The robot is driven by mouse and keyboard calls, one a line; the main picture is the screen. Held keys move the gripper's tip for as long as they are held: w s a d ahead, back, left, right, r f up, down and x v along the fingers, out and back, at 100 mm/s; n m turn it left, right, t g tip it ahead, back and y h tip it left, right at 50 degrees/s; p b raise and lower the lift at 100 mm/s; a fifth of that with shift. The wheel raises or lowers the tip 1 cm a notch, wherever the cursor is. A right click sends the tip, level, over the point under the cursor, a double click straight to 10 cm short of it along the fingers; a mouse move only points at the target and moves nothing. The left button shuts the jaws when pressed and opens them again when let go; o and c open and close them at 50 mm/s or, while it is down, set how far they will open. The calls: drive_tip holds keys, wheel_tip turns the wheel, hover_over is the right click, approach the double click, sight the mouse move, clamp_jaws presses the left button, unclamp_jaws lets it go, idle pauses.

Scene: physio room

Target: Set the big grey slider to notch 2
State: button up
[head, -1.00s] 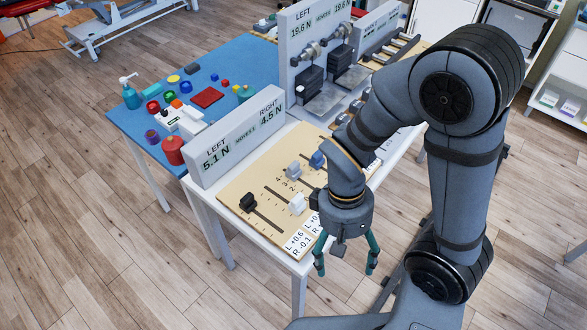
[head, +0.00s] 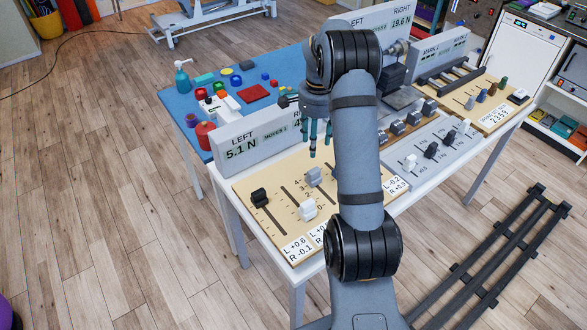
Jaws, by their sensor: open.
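The big grey slider (head: 314,177) is a grey block knob on the beige slider board (head: 240,192) at the front of the white table. Printed numbers run along the tracks to its left; I cannot tell which notch it sits at. A white slider (head: 307,209) is nearer and a black slider (head: 259,197) is to the left. My gripper (head: 320,147) points down with its teal fingers apart and empty. In the picture it shows just beyond the grey slider, apparently above the board and not touching it. My arm hides the board's right part.
The display box (head: 222,157) reading LEFT 5.1 N stands along the board's back edge, close to my gripper. A grey panel (head: 436,171) with several knobs is to the right. A blue mat (head: 180,100) with small objects lies behind.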

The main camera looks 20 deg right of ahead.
sight(315, 171)
drive_tip(key=f, duration=0.3)
drive_tip(key=s+f+m+p, duration=0.1)
drive_tip(key=f, duration=0.3)
drive_tip(key=f+m+p, duration=0.1)
drive_tip(key=f, duration=0.2)
drive_tip(key=shift+s+f+g, duration=0.2)
drive_tip(key=shift+s+g, duration=0.1)
drive_tip(key=shift+c, duration=1)
clamp_jaws()
